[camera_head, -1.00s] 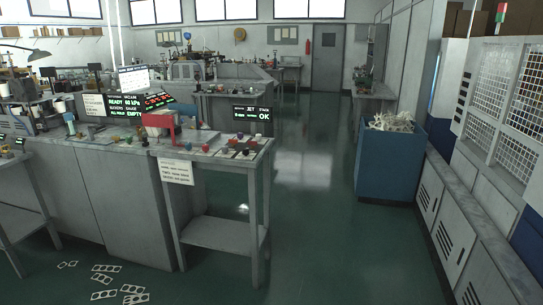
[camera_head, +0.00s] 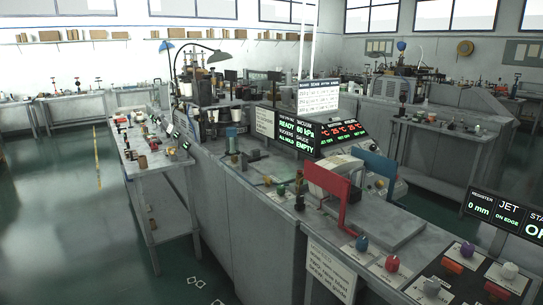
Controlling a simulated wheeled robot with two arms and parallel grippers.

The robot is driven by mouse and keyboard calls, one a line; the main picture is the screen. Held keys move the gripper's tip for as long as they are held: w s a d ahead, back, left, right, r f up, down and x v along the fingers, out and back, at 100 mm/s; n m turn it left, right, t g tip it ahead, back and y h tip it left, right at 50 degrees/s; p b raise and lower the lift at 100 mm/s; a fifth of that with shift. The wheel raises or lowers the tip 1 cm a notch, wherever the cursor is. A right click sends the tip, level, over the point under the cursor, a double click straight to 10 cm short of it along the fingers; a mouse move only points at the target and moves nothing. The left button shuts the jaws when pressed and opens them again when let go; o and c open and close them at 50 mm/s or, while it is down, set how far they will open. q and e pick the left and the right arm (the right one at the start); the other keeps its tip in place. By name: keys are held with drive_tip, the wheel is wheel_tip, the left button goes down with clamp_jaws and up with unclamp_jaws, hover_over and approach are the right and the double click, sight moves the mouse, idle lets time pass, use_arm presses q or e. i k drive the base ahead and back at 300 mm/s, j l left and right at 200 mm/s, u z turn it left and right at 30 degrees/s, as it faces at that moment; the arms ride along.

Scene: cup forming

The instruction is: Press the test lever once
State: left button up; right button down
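No part is clearly readable as the test lever, so I cannot tell which one it is. The near workbench carries a red upright plate (camera_head: 328,183) on a bent arm and a blue upright part (camera_head: 377,165) just behind it. Small green and dark knobs (camera_head: 281,190) stand left of the red plate. Neither of my grippers is in view.
A dark display (camera_head: 297,136) reads READY, 60 kPa and EMPTY. A side bench (camera_head: 150,163) with small parts stands left. Green floor (camera_head: 60,215) is open at the left. White cut-outs lie on the floor.

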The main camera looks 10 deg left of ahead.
sight(252, 161)
drive_tip(key=i+j, duration=0.1)
drive_tip(key=i, duration=0.75)
